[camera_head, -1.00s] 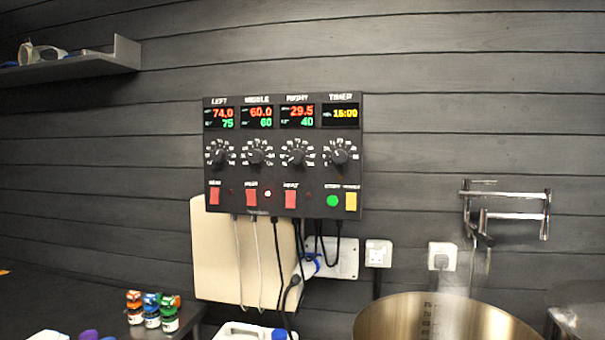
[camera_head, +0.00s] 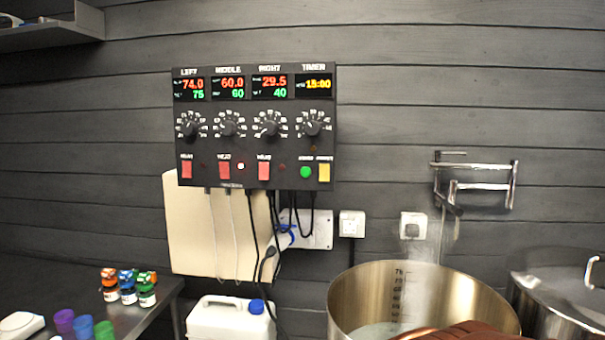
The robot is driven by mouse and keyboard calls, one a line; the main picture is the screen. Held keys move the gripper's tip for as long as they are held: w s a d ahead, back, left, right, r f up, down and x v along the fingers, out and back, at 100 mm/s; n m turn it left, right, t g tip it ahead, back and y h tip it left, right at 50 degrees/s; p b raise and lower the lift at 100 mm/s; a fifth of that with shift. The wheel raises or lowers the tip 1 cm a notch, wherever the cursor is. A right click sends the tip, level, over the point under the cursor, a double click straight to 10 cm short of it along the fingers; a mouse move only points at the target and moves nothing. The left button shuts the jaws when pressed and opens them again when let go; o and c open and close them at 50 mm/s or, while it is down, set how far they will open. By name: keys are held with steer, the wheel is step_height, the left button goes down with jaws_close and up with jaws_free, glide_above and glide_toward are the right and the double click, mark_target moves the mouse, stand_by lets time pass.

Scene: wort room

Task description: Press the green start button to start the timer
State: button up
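The green start button (camera_head: 305,172) is a small round button at the lower right of the black control panel (camera_head: 255,150) on the wall. A yellow switch (camera_head: 324,172) sits just right of it. The timer display (camera_head: 314,84), at the panel's upper right, shows yellow digits that look like 15:00. A black knob (camera_head: 312,123) is under that display. Nothing covers the button. My gripper does not show in this view.
A large steel pot (camera_head: 350,300) stands below and right of the panel, with a reddish-brown ridged thing (camera_head: 465,331) at its front. Another lidded pot (camera_head: 560,300) is at right. A white jug (camera_head: 228,318), cables and a beige board (camera_head: 185,235) are under the panel.

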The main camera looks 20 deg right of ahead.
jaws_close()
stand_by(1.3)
